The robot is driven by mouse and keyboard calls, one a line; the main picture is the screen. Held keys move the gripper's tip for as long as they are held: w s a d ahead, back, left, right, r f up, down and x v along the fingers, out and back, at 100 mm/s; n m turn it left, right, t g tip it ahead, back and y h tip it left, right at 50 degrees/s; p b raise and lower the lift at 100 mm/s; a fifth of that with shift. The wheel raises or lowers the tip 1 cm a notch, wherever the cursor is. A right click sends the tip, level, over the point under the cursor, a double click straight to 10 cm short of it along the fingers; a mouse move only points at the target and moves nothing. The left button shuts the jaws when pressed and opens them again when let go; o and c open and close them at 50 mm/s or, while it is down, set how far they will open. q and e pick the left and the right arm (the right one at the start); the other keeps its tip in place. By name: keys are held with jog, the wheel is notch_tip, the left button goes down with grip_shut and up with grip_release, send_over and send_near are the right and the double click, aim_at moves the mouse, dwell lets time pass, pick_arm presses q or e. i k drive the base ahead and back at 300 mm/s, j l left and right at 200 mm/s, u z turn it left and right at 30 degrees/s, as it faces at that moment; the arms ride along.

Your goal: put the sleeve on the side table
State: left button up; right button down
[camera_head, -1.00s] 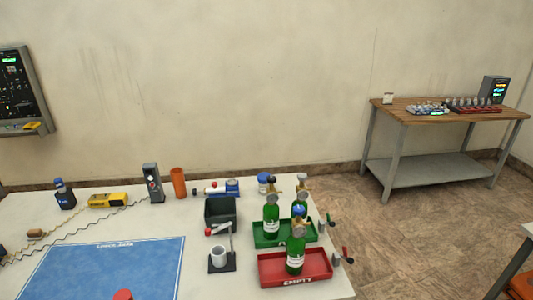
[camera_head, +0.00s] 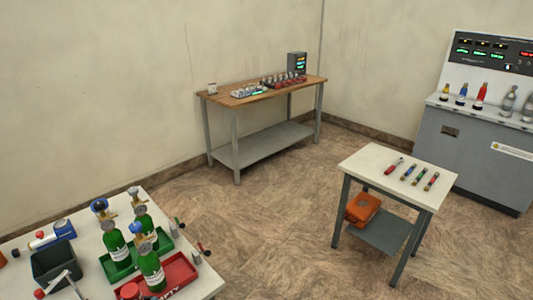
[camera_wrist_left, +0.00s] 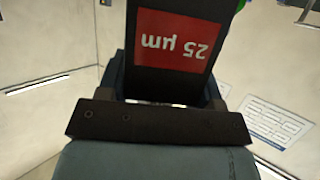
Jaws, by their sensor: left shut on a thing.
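In the left wrist view, a dark sleeve (camera_wrist_left: 150,82) with a red label reading "25 µm", upside down, fills the top middle. My left gripper (camera_wrist_left: 166,92) is shut on it; its fingers are mostly hidden by the sleeve and the dark bar. Neither gripper shows in the head view. The side table (camera_head: 365,163), a small white-topped table with grey legs, stands right of centre in the head view. Several coloured pen-like items (camera_head: 412,174) lie on its top, and its left part is bare.
The white worktable (camera_head: 205,284) at lower left carries green bottles in a green tray (camera_head: 119,270) and a red tray (camera_head: 181,270). A wooden-topped bench (camera_head: 230,99) stands by the back wall. An orange case (camera_head: 362,208) sits on the side table's lower shelf. Open floor lies between the tables.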

aim_at(374, 159)
jog(key=z, duration=1.3)
jog(key=i+z, duration=0.15)
jog(key=z, duration=0.3)
jog(key=i+j+z, duration=0.1)
jog(key=z, duration=0.3)
jog(key=i+j, duration=0.6)
jog(key=j, duration=0.15)
jog(key=i+j, duration=0.6)
jog(key=j, duration=0.2)
jog(key=i+j, duration=1.25)
jog(key=j, duration=0.3)
